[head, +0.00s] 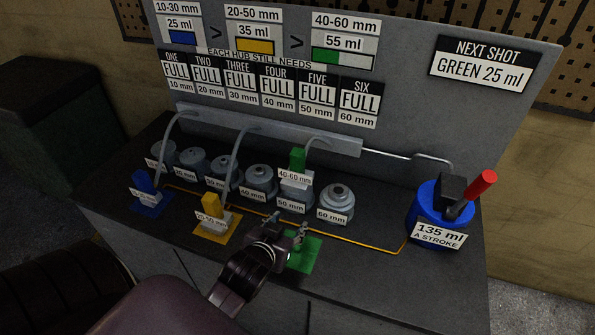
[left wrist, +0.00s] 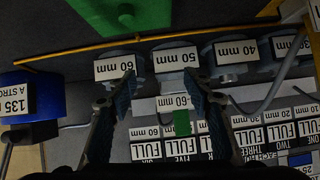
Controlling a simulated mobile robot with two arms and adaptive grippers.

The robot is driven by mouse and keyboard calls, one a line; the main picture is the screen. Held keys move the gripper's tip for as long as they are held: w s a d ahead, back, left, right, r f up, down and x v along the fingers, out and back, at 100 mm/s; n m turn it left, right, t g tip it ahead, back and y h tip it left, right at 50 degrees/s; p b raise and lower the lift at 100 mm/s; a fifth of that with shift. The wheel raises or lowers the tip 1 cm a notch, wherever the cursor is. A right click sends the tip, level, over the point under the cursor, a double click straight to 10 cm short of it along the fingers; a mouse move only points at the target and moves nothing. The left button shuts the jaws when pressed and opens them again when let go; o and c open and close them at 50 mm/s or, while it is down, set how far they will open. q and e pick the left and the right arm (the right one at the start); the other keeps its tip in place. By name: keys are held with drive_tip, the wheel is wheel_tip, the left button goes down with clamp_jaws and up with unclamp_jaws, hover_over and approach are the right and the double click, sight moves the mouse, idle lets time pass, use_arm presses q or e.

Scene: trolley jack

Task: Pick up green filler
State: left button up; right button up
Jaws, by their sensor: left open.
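The green filler (head: 297,160), with its 40-60 mm label, stands on the 50 mm hub (head: 292,200) in the back row. In the left wrist view, which is upside down, the filler (left wrist: 182,123) shows beyond and between my fingertips. My left gripper (head: 288,230) is open and empty, in front of the filler and apart from it, over the green mat (head: 304,260). The fingers also show in the left wrist view (left wrist: 162,90). My right gripper is not in view.
The blue filler (head: 147,182) and yellow filler (head: 211,204) stand on their mats to the left. The 60 mm hub (head: 337,197) is right of the green filler. A blue pump (head: 428,207) with a red handle stands at right. Grey hoses hang from the overhead rail (head: 270,136).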

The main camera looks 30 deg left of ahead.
sight(295, 157)
use_arm(q)
drive_tip(key=w+a+r+t, duration=0.1)
drive_tip(key=w+r+t, duration=0.1)
drive_tip(key=r, duration=0.1)
drive_tip(key=w+a+r+t+y, duration=0.1)
drive_tip(key=w+a+r+t, duration=0.1)
drive_tip(key=w+r, duration=0.1)
drive_tip(key=w+a+r+t, duration=0.1)
drive_tip(key=w+r+t, duration=0.1)
drive_tip(key=w+r, duration=0.1)
drive_tip(key=shift+a+r+n, duration=0.35)
drive_tip(key=shift+n, duration=0.05)
drive_tip(key=shift+w+a+r+p, duration=0.1)
drive_tip(key=shift+w+r+p, duration=0.05)
drive_tip(key=shift+w+p, duration=0.15)
drive_tip(key=x, duration=0.2)
drive_tip(key=p+x, duration=0.1)
drive_tip(key=x, duration=0.1)
drive_tip(key=p+x, duration=0.1)
drive_tip(key=x, duration=0.1)
drive_tip(key=shift+s+a, duration=0.1)
drive_tip(key=shift+a, duration=0.2)
drive_tip(key=shift+w+a+f, duration=0.1)
drive_tip(key=shift+w+f, duration=0.15)
drive_tip(key=shift+w, duration=0.15)
drive_tip(key=c, duration=1.2)
drive_tip(key=shift+r+t, duration=0.3)
clamp_jaws()
